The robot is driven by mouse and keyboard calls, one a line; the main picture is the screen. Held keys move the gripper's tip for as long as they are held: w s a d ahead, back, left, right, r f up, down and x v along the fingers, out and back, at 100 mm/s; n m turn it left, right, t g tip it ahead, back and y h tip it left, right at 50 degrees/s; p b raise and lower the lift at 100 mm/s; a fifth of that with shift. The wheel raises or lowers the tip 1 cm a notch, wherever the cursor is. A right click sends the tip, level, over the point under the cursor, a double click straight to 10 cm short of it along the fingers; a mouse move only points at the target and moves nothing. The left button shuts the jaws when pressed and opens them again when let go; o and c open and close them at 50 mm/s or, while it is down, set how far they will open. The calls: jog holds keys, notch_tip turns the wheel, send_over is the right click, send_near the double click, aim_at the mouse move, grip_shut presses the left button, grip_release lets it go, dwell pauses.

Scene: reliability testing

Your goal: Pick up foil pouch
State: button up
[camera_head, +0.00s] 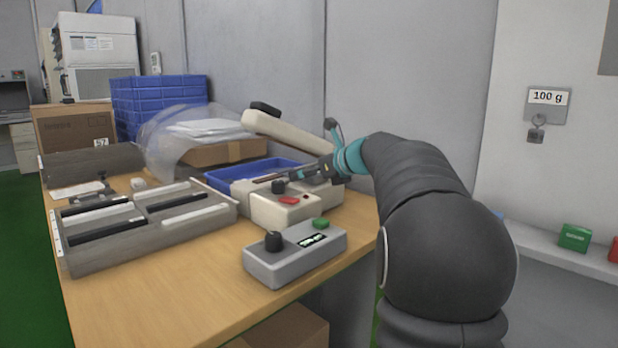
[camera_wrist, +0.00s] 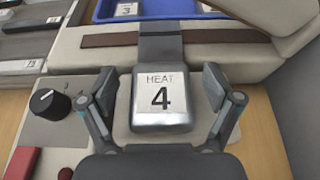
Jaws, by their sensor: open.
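The foil pouch (camera_wrist: 160,116) is a grey, shiny packet with a white label reading "HEAT 4". It lies on the beige sealer (camera_head: 285,208), its far end reaching across the brown strip. My gripper (camera_wrist: 160,100) is open, with one finger on each side of the pouch and a gap showing on both sides. In the head view, my gripper (camera_head: 312,172) is over the sealer, and I cannot make out the pouch there. The sealer's lid arm (camera_head: 295,132) is raised. Whether the fingertips touch the sealer is unclear.
A blue tray (camera_head: 222,182) with labelled pieces sits behind the sealer. A grey control box (camera_head: 295,255) stands in front, and a grey slotted rack (camera_head: 75,255) lies left. The raised lid arm is close to my gripper. Bare tabletop (camera_head: 180,290) shows at front left.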

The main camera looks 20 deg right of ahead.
jog(key=c, duration=1.3)
jog(key=shift+r, duration=0.1)
